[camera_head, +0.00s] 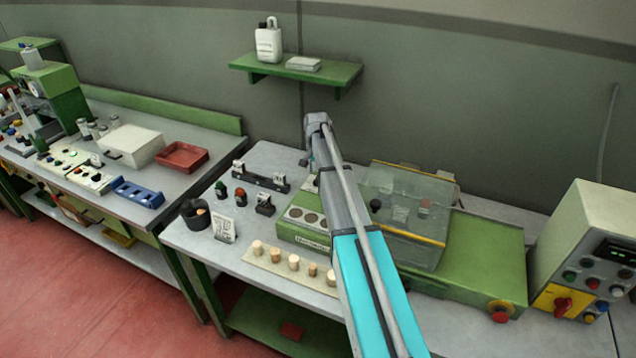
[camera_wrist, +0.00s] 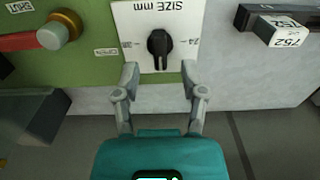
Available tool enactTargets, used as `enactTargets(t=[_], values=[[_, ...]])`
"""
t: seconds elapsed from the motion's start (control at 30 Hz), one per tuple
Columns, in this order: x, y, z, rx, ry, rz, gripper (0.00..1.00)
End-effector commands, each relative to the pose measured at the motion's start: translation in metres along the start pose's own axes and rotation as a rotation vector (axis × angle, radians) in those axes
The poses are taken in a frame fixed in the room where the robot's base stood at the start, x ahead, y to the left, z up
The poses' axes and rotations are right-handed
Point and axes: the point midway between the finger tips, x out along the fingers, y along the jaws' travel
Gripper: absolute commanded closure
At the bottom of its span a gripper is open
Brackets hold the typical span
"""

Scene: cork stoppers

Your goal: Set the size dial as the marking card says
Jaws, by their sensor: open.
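The size dial (camera_wrist: 158,49) is a black knob on a white plate marked "SIZE mm", in the wrist view. Small numbers flank it; the right one looks like 24, the left one is unclear. I cannot tell exactly where its pointer is set. My gripper (camera_wrist: 160,72) is open, its fingers on either side of the plate's near part, just short of the knob, with nothing between the tips. In the head view my arm hides the dial. A small white printed card (camera_head: 223,229) stands at the bench's front left; its print is too small to read.
A red lever with a brass knob (camera_wrist: 60,30) lies left of the dial, near "SHUT" and "OPEN" labels. A block marked 752 (camera_wrist: 284,31) sits right. Several corks (camera_head: 294,262) stand on a pale strip. The clear guard (camera_head: 410,220) covers part of the green machine (camera_head: 475,262).

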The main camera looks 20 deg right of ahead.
Motion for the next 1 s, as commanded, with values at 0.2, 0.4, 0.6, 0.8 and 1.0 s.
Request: enactTargets(t=[0.2, 0.4, 0.6, 0.8, 1.0], values=[[0.02, 0.0, 0.0, 0.0, 0.0, 0.0, 0.46], [0.028, 0.0, 0.0, 0.0, 0.0, 0.0, 0.46], [0.03, 0.0, 0.0, 0.0, 0.0, 0.0, 0.46], [0.03, -0.001, 0.0, -0.001, 0.0, 0.0, 0.46], [0.03, -0.001, 0.0, -0.001, 0.0, 0.0, 0.68]])
